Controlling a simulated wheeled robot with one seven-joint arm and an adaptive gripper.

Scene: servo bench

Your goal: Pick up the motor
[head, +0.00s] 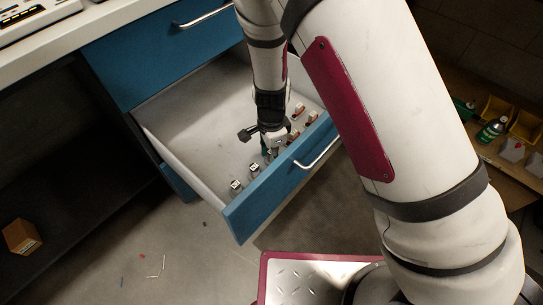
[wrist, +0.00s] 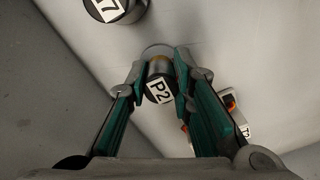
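Several small motors stand in the open drawer (head: 185,115). In the wrist view a dark cylindrical motor with a white P2 label (wrist: 159,91) is between the two green-padded fingers of my gripper (wrist: 160,68). The fingers are partly closed around it; the right one looks very close to it, and I cannot tell whether both touch it. In the head view my gripper (head: 268,143) is low in the drawer near its front panel, and hides most of that motor. Another motor, with a label ending in 7 (wrist: 115,9), stands at upper left in the wrist view.
Two labelled motors (head: 236,185) stand left of my gripper, near the drawer's blue front panel (head: 280,190). Several reddish-topped ones (head: 312,117) stand to its right. The drawer's rear left is bare.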

